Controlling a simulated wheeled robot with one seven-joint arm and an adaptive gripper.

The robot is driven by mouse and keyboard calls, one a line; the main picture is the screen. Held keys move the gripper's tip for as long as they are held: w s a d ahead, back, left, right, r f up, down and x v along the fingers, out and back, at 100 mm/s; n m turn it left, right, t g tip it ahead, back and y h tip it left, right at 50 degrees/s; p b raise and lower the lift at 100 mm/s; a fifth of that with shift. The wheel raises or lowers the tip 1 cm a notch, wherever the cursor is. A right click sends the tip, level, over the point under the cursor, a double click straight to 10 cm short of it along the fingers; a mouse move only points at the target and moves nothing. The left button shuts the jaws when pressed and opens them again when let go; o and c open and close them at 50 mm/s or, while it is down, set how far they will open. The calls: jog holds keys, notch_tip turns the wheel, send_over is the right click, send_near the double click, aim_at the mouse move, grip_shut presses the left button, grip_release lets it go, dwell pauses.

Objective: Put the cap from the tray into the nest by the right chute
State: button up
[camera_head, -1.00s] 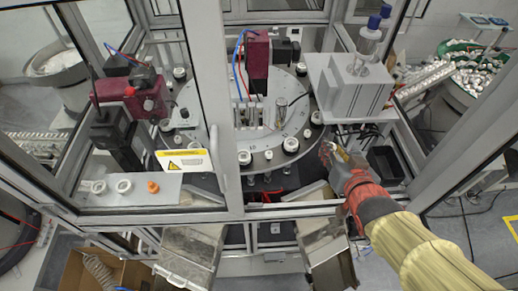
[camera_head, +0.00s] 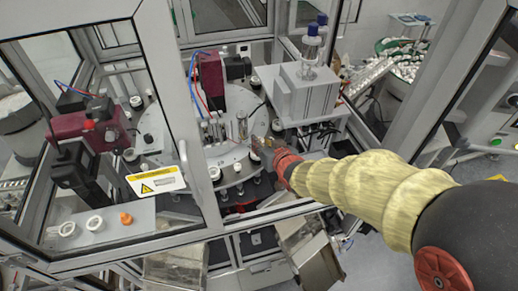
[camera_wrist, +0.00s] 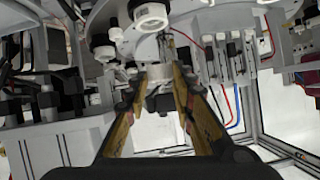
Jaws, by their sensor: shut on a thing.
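My gripper (camera_head: 264,148) reaches into the cell at the right rim of the round dial (camera_head: 222,148). In the wrist view its two yellow-brown fingers (camera_wrist: 157,85) close from both sides on a small dark and pale piece, which seems to be the cap (camera_wrist: 159,88); its shape is unclear. The head view does not show this piece. White-topped round nests (camera_head: 214,174) stand along the dial rim; I cannot tell which is the one named. The right chute (camera_head: 310,258) slopes down below the front beam. A grey plate (camera_head: 140,223) at the left, possibly the tray, carries two white rings and an orange piece.
Frame posts and the front beam (camera_head: 262,218) surround the opening that my arm passes through. A grey block housing (camera_head: 303,92) stands close behind my gripper. In the wrist view, white round parts (camera_wrist: 150,15) hang close past the fingertips.

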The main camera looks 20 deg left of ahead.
jog(key=f, duration=0.1)
jog(key=w+a+f, duration=0.1)
jog(key=w+f, duration=0.1)
jog(key=shift+w+a+f, duration=0.1)
jog(key=shift+a, duration=0.15)
notch_tip(320, 180, down, 3)
jog(key=shift+w, duration=0.1)
